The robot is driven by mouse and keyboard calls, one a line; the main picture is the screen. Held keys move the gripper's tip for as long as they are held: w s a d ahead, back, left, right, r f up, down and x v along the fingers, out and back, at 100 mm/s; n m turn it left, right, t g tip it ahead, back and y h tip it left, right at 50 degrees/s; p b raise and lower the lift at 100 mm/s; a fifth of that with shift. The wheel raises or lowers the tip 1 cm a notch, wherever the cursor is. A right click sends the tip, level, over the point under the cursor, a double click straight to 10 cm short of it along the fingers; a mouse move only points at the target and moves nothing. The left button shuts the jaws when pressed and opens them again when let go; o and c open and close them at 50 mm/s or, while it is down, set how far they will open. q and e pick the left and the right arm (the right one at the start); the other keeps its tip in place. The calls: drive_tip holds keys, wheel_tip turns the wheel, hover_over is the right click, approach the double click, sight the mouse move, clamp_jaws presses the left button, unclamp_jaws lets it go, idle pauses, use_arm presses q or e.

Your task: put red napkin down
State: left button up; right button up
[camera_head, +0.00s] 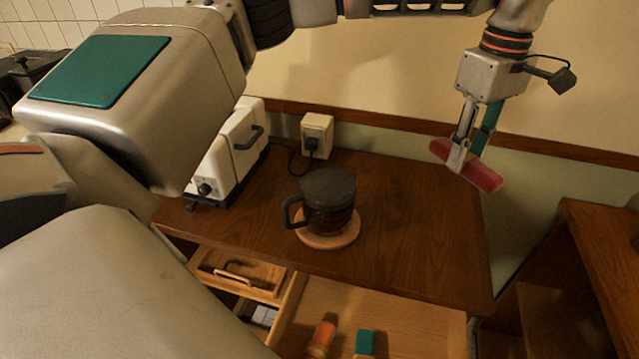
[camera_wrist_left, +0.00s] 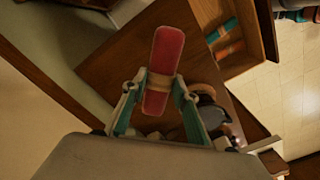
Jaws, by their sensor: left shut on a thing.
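The red napkin (camera_head: 482,176) is a rolled red bundle with a tan band around its middle. My left gripper (camera_head: 462,155) is shut on it around the middle and holds it in the air over the right end of the wooden counter (camera_head: 420,225). The napkin (camera_wrist_left: 165,55) also shows in the left wrist view, lengthwise between the two fingers of the gripper (camera_wrist_left: 157,88). The finger pads hide part of its middle. My right gripper is not in view.
A dark coffee pot (camera_head: 328,200) stands on a round wooden trivet (camera_head: 345,238). A white appliance (camera_head: 228,160) and a wall socket (camera_head: 317,135) are behind it. Open drawers (camera_head: 400,318) at the front hold small items. The counter's right part is clear.

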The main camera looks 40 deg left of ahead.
use_arm(q)
drive_tip(key=shift+w+r, duration=0.1)
wheel_tip(320, 180, down, 20)
idle(0.7)
drive_tip(key=o, duration=1.1)
wheel_tip(320, 180, up, 12)
idle(0.3)
